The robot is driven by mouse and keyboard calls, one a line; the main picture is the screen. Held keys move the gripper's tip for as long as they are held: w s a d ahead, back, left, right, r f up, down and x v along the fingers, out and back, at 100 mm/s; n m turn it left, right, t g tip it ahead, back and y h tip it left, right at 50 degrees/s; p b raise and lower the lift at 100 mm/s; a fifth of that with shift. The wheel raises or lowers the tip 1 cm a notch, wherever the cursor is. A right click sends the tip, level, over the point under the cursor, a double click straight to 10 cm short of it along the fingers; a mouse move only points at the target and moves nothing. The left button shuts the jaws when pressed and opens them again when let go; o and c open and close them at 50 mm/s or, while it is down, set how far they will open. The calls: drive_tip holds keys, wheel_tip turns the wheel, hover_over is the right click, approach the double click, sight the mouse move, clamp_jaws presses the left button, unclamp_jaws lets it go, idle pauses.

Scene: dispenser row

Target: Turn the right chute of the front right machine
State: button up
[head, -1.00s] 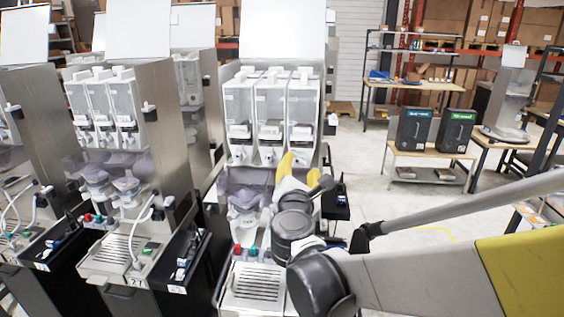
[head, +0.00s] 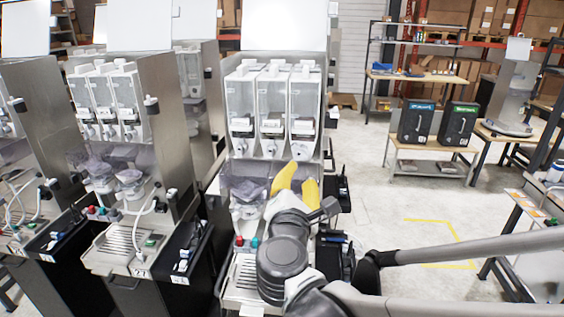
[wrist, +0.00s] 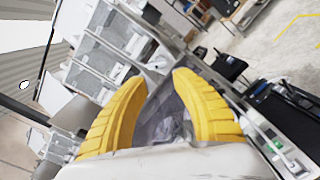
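The front right machine (head: 323,110) stands in the middle of the head view, with three clear canisters side by side. Its right canister (head: 304,98) has a white chute (head: 303,154) at its lower front. My gripper (head: 299,169) has yellow fingers and is just below and in front of that chute, apparently not touching it. In the wrist view my gripper (wrist: 160,82) is open and empty, fingers wide apart. A white spout-like part (wrist: 157,64) shows just beyond the gap between the fingertips; I cannot tell for sure which chute it is.
Smoky translucent bowls (head: 245,190) sit below the canisters, close to my fingers. A drip tray (head: 243,275) is lower down. A black side bin (head: 336,190) flanks the machine's right side. Another machine (head: 150,110) stands to the left. Floor is open at right.

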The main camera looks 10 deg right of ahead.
sight(301, 155)
drive_tip(key=w+d+m+g+h+p, duration=0.1)
drive_tip(key=w+m+p, duration=0.1)
drive_tip(key=w+m, duration=0.2)
drive_tip(key=w+d+m+g+h+p, duration=0.1)
drive_tip(key=w+m, duration=0.3)
drive_tip(key=m, duration=0.4)
drive_tip(key=w+d+m+g+h+p, duration=0.1)
drive_tip(key=w+m+g+p, duration=0.1)
drive_tip(key=m, duration=0.5)
drive_tip(key=shift+w+d+f+p, duration=0.2)
drive_tip(key=shift+w+p, duration=0.1)
drive_tip(key=shift+w, duration=0.25)
drive_tip(key=shift+w+d+f+p, duration=0.2)
drive_tip(key=shift+w+p, duration=0.05)
drive_tip(key=shift+w, duration=0.25)
clamp_jaws()
